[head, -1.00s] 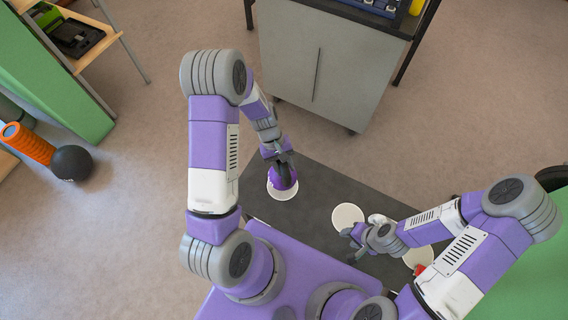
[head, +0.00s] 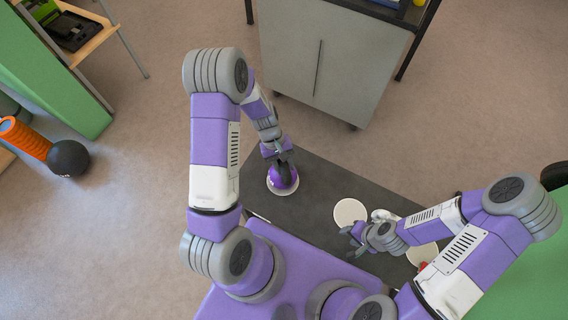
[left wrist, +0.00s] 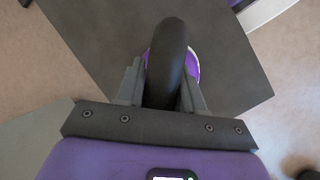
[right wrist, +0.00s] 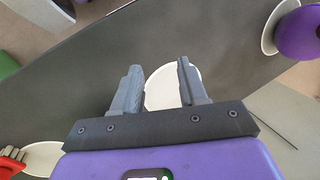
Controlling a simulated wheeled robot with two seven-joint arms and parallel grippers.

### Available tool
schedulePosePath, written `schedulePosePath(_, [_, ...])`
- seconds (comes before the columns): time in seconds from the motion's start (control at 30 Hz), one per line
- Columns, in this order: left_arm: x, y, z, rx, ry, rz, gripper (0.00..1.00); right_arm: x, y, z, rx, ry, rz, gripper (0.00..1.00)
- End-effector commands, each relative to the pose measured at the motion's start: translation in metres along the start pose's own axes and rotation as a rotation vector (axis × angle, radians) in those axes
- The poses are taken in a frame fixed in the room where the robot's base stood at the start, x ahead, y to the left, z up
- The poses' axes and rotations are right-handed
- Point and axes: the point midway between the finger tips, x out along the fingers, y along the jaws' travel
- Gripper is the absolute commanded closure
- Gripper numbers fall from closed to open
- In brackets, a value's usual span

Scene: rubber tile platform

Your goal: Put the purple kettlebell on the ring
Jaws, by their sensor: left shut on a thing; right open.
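The purple kettlebell (head: 285,179) has a round purple body and a thick black handle (left wrist: 168,65). My left gripper (head: 281,158) is shut on the handle from above. The body is over a white round disc (head: 281,192), whose rim shows around it; the disc's centre is hidden, so I cannot tell whether it is an open ring. The right wrist view also shows the kettlebell (right wrist: 301,32) over that disc (right wrist: 268,36), touching or very close. My right gripper (head: 358,240) is open and empty, above the platform near another white disc (head: 350,212).
The dark platform (head: 318,195) is bare between the two discs. A third white disc (head: 424,256) lies at right, partly hidden by my right arm, with a red object (right wrist: 12,153) on it. A grey cabinet (head: 325,60) stands beyond the platform.

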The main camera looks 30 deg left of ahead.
Motion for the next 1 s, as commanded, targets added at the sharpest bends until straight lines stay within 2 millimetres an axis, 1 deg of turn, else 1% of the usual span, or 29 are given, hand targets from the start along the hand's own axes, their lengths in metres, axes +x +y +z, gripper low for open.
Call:
schedulePosePath(0.03, [-0.003, 0.003, 0.001, 0.004, 0.001, 0.006, 1.0, -0.001, 0.0, 0.0, 0.0, 0.0, 0.0, 0.57])
schedulePosePath(0.57, [0.003, 0.002, -0.002, 0.004, 0.001, 0.006, 1.0, 0.005, 0.002, 0.0, 0.0, 0.0, 0.0, 0.57])
schedulePosePath(0.6, [0.003, 0.002, -0.002, 0.004, 0.001, 0.006, 0.58, 0.004, 0.002, 0.0, 0.0, 0.0, 0.0, 0.57])
schedulePosePath(0.77, [0.004, 0.001, -0.002, 0.003, 0.001, 0.004, 0.34, 0.004, 0.002, 0.0, 0.0, 0.0, 0.0, 0.57])
schedulePosePath(0.97, [0.005, 0.0, -0.002, 0.001, 0.0, 0.002, 0.33, 0.004, 0.002, 0.0, 0.0, 0.0, 0.0, 0.57])
schedulePosePath(1.0, [0.008, -0.004, -0.003, -0.003, -0.001, -0.005, 0.33, 0.004, 0.002, 0.0, 0.0, 0.0, 0.0, 0.57])
